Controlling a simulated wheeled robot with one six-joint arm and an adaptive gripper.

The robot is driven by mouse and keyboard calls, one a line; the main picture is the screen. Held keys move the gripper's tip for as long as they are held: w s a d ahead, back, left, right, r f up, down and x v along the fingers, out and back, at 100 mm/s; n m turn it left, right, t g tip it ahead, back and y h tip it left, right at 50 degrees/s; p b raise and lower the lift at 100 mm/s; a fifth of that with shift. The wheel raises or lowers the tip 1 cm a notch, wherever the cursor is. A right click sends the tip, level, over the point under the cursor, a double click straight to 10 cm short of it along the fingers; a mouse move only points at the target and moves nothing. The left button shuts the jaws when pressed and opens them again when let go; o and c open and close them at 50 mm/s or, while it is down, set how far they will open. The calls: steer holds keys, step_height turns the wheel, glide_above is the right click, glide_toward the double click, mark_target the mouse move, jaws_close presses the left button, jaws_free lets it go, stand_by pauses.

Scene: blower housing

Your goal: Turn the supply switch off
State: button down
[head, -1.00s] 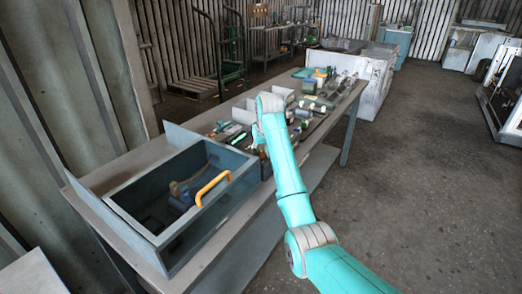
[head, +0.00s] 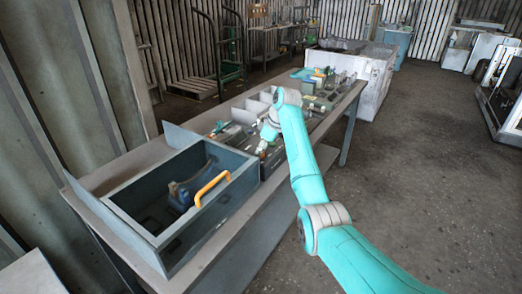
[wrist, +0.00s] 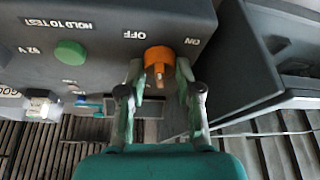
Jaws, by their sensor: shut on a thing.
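The supply switch is an orange knob (wrist: 160,62) on a dark box (wrist: 100,25), between the labels OFF and ON, which appear upside down in the wrist view. A pale mark shows on the knob's near side; which label the knob points to is not clear. My gripper (wrist: 158,78) is shut on the knob, one finger on each side of it. In the head view my gripper (head: 264,146) is low over the bench, beside the blue-grey tray, and the knob cannot be made out.
A green button (wrist: 70,53) marked HOLD TO TEST is on the same box.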

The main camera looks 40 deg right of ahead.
steer(key=n+g, duration=0.1)
steer(key=n, duration=0.2)
steer(key=n+g+y, duration=0.1)
steer(key=n, duration=0.2)
steer(key=shift+w+y, duration=0.1)
steer(key=shift+y, duration=0.2)
steer(key=shift+n, duration=0.4)
steer(key=shift+d, duration=0.1)
steer(key=c, duration=0.8)
jaws_free()
steer(key=shift+f, duration=0.1)
steer(key=v, duration=1.2)
